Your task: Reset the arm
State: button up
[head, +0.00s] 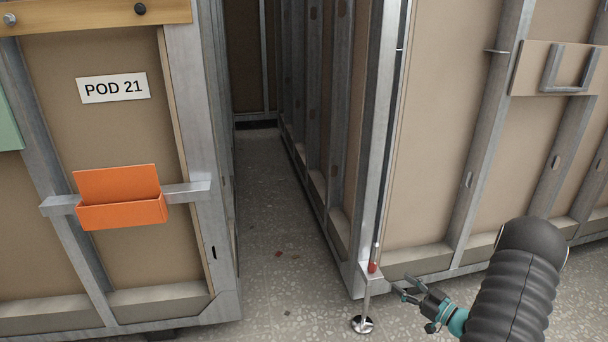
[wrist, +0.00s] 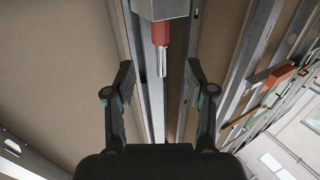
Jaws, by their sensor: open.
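My gripper (head: 402,289) is at the lower right in the head view, close to the bottom corner of the right pod. In the wrist view its two fingers (wrist: 159,72) are spread apart with nothing gripped. A small red piece (head: 373,267) sits on a metal bracket at that corner, just left of my gripper. In the wrist view the red piece (wrist: 160,33) and a bright metal rod lie ahead, between the lines of the fingers. A thin levelling leg with a round foot (head: 362,324) stands on the floor below the bracket.
The left pod carries a POD 21 sign (head: 113,88) and an orange holder (head: 121,198). The right pod's framed wall (head: 430,150) is close to my arm. A narrow speckled floor aisle (head: 275,200) runs between the pods, with small red bits on it.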

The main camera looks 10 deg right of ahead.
jog(key=d+f+m+g+h, duration=0.25)
jog(key=d+f+h, duration=0.25)
jog(key=f, duration=0.5)
jog(key=s+d+m+g+h, duration=0.3)
jog(key=s+d+g+h, duration=0.2)
jog(key=s+g, duration=0.15)
jog(key=s+a+r+m+g+h+p, duration=0.1)
jog(key=s+a+r+m+g, duration=0.2)
jog(key=r, duration=0.5)
jog(key=s+a+r+g+h+p, duration=0.1)
jog(key=s+a+r+g, duration=0.1)
jog(key=s+a+r, duration=0.45)
jog(key=s+a+r+t+y+p, duration=0.1)
jog(key=s+a+r+p, duration=0.1)
jog(key=a+r, duration=0.6)
jog(key=s+a+r+n+t+y+p, duration=0.1)
jog(key=s+a+r, duration=0.4)
jog(key=a+r, duration=0.4)
jog(key=s+a+r+n+t+y+p, duration=0.1)
jog(key=s+a+r, duration=0.3)
jog(key=a+r, duration=0.5)
notch_tip(320, 180, up, 5)
jog(key=shift+s+r+t+p, duration=0.1)
jog(key=shift+s+t+p, duration=0.05)
jog(key=shift+t+p, duration=0.55)
